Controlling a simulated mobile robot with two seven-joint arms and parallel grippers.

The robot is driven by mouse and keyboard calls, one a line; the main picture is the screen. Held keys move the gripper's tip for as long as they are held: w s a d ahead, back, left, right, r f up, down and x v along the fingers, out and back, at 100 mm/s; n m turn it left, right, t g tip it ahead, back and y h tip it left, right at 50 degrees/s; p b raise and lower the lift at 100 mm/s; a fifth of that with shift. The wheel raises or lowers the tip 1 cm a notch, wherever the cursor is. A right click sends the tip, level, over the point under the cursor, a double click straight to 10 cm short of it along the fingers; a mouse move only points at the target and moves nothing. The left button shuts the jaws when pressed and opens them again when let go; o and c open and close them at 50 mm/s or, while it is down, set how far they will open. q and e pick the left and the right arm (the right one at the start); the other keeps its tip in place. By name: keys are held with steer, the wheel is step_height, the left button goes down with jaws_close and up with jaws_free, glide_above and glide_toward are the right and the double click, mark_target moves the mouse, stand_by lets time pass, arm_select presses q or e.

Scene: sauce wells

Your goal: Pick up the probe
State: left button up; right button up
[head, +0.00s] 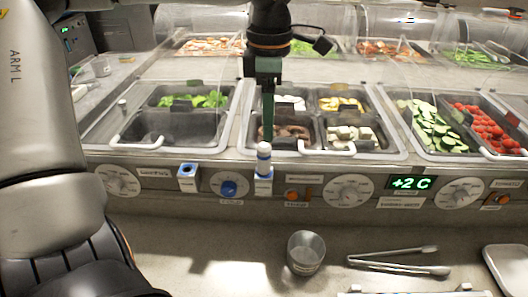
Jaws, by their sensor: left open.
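The probe (264,160), a white upright stick with a blue band, stands in a small blue and white holder (263,186) on the front panel of the counter. My left gripper (268,136) hangs down from the top of the head view, its green finger pointing down just above the probe's top. It is open, with nothing seen between its fingers. The fingers overlap from this side, so the gap between them is hidden. I cannot tell whether a fingertip touches the probe. My right gripper is not in view.
Behind are wells with greens (200,100), cucumber slices (430,130) and tomatoes (485,125), under clear guards. A second blue and white holder (187,177) sits left of a blue knob (229,188). A metal cup (305,253) and tongs (400,262) lie in front.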

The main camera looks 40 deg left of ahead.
mark_target(263, 145)
arm_select(q)
steer(key=shift+f, duration=0.85)
steer(key=f, duration=0.2)
steer(key=s+f, duration=0.1)
steer(key=f, duration=0.1)
steer(key=shift+a+f+p, duration=0.1)
steer(key=shift+a+p, duration=0.1)
steer(key=shift+p, duration=0.1)
steer(key=shift+w+f, duration=0.1)
steer(key=shift+f, duration=0.4)
jaws_close()
